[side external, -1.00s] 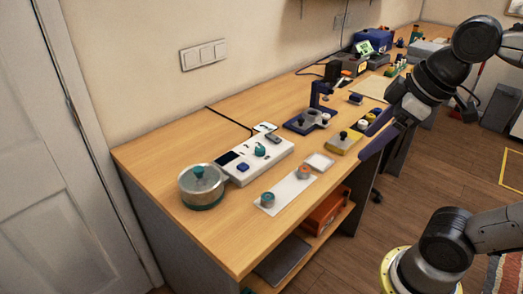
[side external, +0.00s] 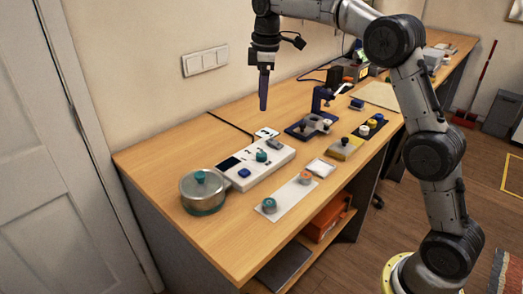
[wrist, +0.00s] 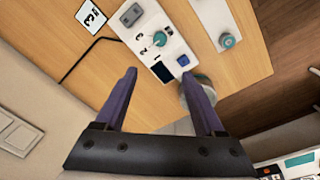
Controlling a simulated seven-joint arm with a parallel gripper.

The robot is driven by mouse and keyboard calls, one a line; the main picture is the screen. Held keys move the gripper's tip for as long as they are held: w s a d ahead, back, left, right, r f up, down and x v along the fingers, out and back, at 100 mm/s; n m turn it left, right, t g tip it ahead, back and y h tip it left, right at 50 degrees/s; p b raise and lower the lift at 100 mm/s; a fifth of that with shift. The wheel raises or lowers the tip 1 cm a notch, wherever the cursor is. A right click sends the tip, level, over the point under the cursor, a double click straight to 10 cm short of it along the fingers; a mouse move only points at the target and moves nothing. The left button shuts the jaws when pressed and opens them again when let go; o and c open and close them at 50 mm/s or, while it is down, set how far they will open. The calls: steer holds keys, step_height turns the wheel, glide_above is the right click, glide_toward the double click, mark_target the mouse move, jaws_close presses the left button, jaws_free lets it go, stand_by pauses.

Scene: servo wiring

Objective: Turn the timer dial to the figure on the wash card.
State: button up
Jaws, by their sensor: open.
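The white timer panel (side external: 282,156) lies on the desk and carries a teal dial (side external: 261,156). In the wrist view, the teal dial (wrist: 160,39) has small printed figures beside it, among them what look like 1, 2 and 3. Its pointer direction is too small to tell. The wash card (wrist: 90,16) lies behind the panel and bears a large dark figure that appears to be 3; it also shows in the side view (side external: 267,132). My gripper (side external: 263,108) points down, open and empty, high above the desk behind the panel. In the wrist view its purple fingers (wrist: 159,74) stand wide apart.
The panel also has a blue button (side external: 244,173), a dark display (side external: 229,163) and a grey switch (side external: 273,144). A lidded pot (side external: 203,194) stands at its left end. A white strip with two knobs (side external: 286,201) lies in front. A dark-blue stand (side external: 317,104) is farther right.

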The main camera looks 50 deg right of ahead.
steer(key=g, duration=0.1)
glide_toward(262, 154)
step_height(262, 154, down, 9)
steer(key=shift+w+d+r, duration=0.1)
steer(key=shift+d+r, duration=0.05)
stand_by(0.4)
jaws_close()
